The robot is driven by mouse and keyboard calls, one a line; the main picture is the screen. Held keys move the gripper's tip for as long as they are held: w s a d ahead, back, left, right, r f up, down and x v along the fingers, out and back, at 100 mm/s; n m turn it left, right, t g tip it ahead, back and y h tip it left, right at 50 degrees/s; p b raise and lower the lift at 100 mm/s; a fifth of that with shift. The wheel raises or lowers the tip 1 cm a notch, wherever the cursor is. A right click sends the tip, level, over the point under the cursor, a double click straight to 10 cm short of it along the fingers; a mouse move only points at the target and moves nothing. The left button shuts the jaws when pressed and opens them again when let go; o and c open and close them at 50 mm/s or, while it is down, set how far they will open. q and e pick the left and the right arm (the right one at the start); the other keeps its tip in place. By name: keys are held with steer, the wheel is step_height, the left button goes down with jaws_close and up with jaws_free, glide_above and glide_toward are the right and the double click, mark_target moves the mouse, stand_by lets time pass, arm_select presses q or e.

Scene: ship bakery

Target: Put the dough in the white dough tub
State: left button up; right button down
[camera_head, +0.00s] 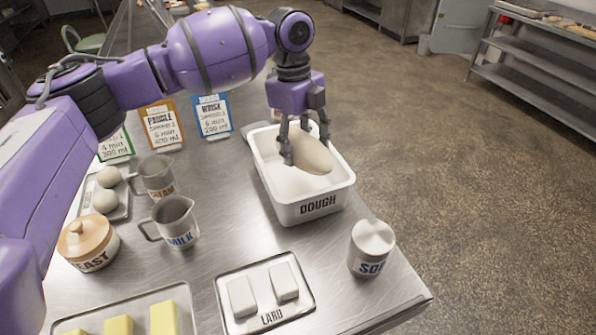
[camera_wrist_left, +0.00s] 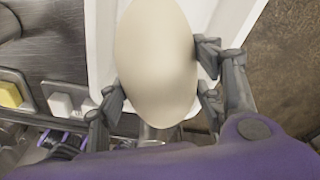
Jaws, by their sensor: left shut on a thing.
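The white dough tub (camera_head: 310,209), marked DOUGH, stands on the metal table near its right edge. The pale, smooth oval dough (camera_head: 313,154) is inside the tub's outline, between the fingers of my left gripper (camera_head: 304,155). My left gripper points down into the tub and is shut on the dough. In the left wrist view the dough (camera_wrist_left: 158,60) fills the middle, with fingers on both sides and the white tub (camera_wrist_left: 100,40) behind it. I cannot tell whether the dough touches the tub floor. My right gripper is not in view.
A soda canister (camera_head: 371,248) and a lard tray (camera_head: 303,305) stand in front of the tub. The milk jug (camera_head: 176,224), another jug (camera_head: 157,178), a yeast jar (camera_head: 88,243) and a butter tray (camera_head: 185,318) are to the left. Recipe cards (camera_head: 162,125) stand behind.

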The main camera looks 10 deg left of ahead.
arm_select(q)
steer(key=f, duration=0.4)
steer(key=shift+s+f, duration=0.2)
steer(key=shift+f, duration=0.75)
step_height(320, 180, down, 4)
steer(key=shift+r, duration=0.25)
steer(key=shift+f, duration=0.15)
steer(key=o, duration=1.9)
steer(key=shift+f, duration=0.15)
steer(key=shift+o, duration=0.3)
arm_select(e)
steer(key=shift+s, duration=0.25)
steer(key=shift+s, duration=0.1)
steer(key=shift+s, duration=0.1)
